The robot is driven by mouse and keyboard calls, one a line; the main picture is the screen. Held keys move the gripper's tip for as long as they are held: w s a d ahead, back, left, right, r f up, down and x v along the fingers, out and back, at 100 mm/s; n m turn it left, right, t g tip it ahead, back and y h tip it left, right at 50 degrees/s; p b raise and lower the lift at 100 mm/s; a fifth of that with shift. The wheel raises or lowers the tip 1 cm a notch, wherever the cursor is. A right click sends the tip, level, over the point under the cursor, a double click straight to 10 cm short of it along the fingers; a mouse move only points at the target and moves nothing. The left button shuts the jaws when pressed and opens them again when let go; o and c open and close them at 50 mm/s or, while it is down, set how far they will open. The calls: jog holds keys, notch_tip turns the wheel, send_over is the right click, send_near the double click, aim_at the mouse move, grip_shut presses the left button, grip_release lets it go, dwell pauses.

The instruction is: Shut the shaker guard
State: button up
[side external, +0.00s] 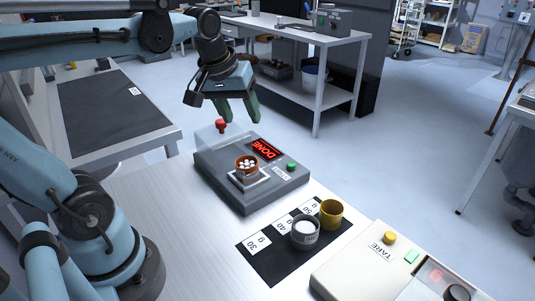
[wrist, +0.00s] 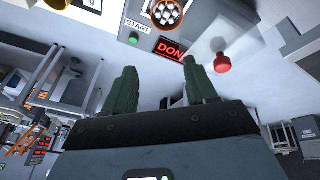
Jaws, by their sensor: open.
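The shaker (side external: 222,179) is a grey box on the bench. Its display (side external: 264,149) reads DONE in red. A brown cup (side external: 246,161) of white balls sits on its top, uncovered. The clear guard (side external: 207,138) is at the shaker's far left end, away from the cup, with a red knob (side external: 221,126) on it. In the wrist view the guard (wrist: 236,28) and red knob (wrist: 222,64) lie just beyond the fingers, to the right. My gripper (side external: 241,116) is open and empty above the far end of the shaker, near the knob and apart from it.
A green start button (side external: 291,167) is on the shaker. In front, a black mat (side external: 262,262) carries a grey cup of white material (side external: 305,232) and a yellow cup (side external: 331,214). A scale (side external: 345,277) marked TARE stands at the near right. Bench between the mat and my arm is clear.

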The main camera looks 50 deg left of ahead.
aim_at(221, 121)
jog(key=w+a+r+n+g, duration=0.2)
jog(key=a+r+n+g, duration=0.3)
jog(key=a+n, duration=0.65)
jog(key=shift+m+t+h, duration=0.35)
jog(key=shift+t+h, duration=0.05)
jog(key=f, duration=1.1)
jog(key=shift+s+a+f, duration=0.15)
jog(key=shift+a+f, duration=0.15)
jog(key=shift+a, duration=0.05)
grip_shut()
